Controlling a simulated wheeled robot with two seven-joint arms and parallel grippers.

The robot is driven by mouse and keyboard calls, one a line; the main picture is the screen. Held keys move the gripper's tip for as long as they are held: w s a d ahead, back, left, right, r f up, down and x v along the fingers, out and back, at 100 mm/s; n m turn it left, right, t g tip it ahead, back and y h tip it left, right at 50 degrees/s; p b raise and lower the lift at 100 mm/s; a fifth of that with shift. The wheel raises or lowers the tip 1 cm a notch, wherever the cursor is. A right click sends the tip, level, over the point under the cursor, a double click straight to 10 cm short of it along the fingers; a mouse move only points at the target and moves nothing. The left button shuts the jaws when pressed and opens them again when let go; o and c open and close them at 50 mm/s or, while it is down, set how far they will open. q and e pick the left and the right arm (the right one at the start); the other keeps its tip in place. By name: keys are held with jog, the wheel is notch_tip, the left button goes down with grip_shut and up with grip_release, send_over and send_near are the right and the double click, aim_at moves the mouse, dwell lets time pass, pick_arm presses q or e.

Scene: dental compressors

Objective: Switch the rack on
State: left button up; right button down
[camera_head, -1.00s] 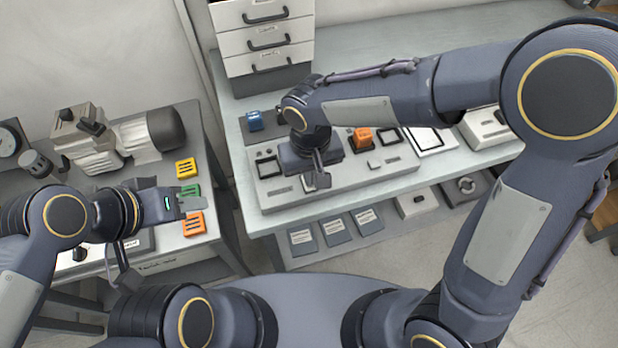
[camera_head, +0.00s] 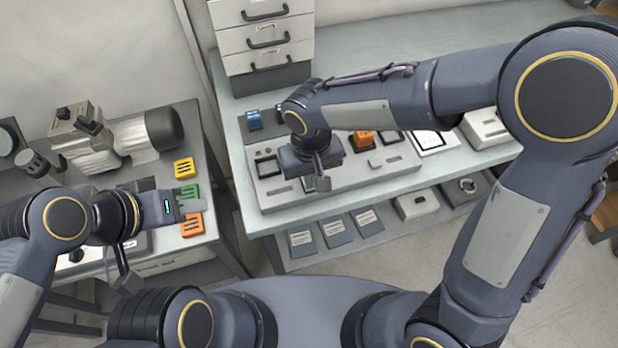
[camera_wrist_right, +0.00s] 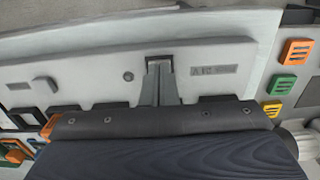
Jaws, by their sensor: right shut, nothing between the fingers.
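The long light-grey rack panel (camera_head: 357,179) lies on the right-hand bench, with an orange block (camera_head: 363,138) and dark-framed openings on top. My right gripper (camera_head: 323,184) is over its front part, pointing down. In the right wrist view the closed fingers (camera_wrist_right: 159,70) reach onto or just over the panel (camera_wrist_right: 100,70), at a small dark recess that they partly cover. I cannot tell whether they touch it. A small printed label (camera_wrist_right: 212,71) is beside them. Nothing is held. My left gripper (camera_head: 190,209) is by the left table's coloured blocks; its jaw opening is unclear.
A blue block (camera_head: 254,120) stands behind the panel's left end. Yellow (camera_head: 184,168), green (camera_head: 189,191) and orange (camera_head: 192,224) blocks lie on the left table beside a compressor (camera_head: 115,140). A drawer unit (camera_head: 265,40) stands at the back. Several grey modules are on the lower shelf.

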notch_tip(320, 180, up, 7)
jog(key=p, duration=0.5)
dwell(0.4)
dwell(0.4)
jog(key=s+d+r+m+t+y, duration=0.1)
jog(key=s+d+r+y, duration=0.15)
jog(key=d, duration=0.45)
jog(key=s+d+r+m+t+y, duration=0.1)
jog(key=d+r+m, duration=0.1)
jog(key=d+r, duration=0.35)
jog(key=s+d+m+t, duration=0.2)
jog(key=s+d+t, duration=0.1)
jog(key=s+d, duration=0.5)
jog(key=shift+s+t, duration=0.15)
jog(key=shift+t, duration=0.15)
